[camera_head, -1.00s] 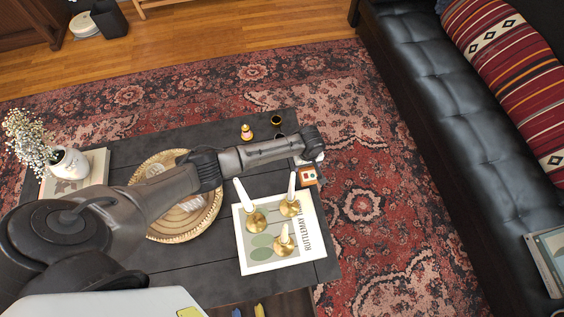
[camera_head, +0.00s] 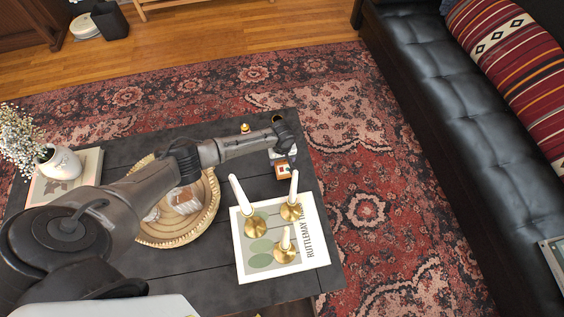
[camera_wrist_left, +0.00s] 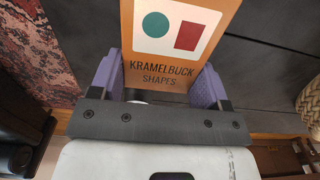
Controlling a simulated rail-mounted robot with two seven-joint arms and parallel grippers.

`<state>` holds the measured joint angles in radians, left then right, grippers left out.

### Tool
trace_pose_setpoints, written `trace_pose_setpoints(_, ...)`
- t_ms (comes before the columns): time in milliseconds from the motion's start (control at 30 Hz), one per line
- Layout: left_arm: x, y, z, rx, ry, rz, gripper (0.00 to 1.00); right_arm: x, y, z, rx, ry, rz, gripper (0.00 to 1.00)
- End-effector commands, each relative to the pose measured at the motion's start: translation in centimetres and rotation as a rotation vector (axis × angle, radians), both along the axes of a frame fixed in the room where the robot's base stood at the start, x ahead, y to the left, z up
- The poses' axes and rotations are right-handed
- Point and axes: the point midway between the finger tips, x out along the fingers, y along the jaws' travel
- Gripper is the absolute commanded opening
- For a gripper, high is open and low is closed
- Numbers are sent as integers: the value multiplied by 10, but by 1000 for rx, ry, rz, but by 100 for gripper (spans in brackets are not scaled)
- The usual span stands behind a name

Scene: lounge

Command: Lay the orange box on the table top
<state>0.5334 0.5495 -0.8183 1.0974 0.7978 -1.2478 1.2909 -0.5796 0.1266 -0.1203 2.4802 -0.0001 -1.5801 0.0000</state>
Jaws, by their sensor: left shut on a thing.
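The orange box (camera_head: 284,172) is held by my left gripper (camera_head: 283,162), which appears over the right part of the dark table top (camera_head: 200,281). In the left wrist view the box (camera_wrist_left: 116,24) stands between the purple fingers of the gripper (camera_wrist_left: 157,82). Its face has a white panel with a teal circle and a red rectangle, and the words "KRAMELBUCK SHAPES". The dark table planks (camera_wrist_left: 262,58) show beyond it. I cannot tell whether the box touches the table. My right gripper is not in view.
A white book (camera_head: 309,256) carries several brass candlesticks with white candles (camera_head: 241,195), just below the box in the head view. A woven tray (camera_head: 207,224) lies left. A gold ornament (camera_head: 245,128) stands behind my arm. A flower vase (camera_head: 62,163) is far left.

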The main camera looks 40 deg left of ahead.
Motion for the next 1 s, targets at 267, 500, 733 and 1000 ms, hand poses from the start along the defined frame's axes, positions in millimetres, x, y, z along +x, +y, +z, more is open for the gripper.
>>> trace_pose_setpoints(267,0,0,-26,0,-1,0,44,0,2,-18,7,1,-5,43)
trace_pose_setpoints(500,0,0,-26,0,0,0,44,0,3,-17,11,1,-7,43)
trace_pose_setpoints(733,0,0,-28,0,0,0,82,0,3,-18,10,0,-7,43)
trace_pose_setpoints(1000,0,0,-28,1,1,0,95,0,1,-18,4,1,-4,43)
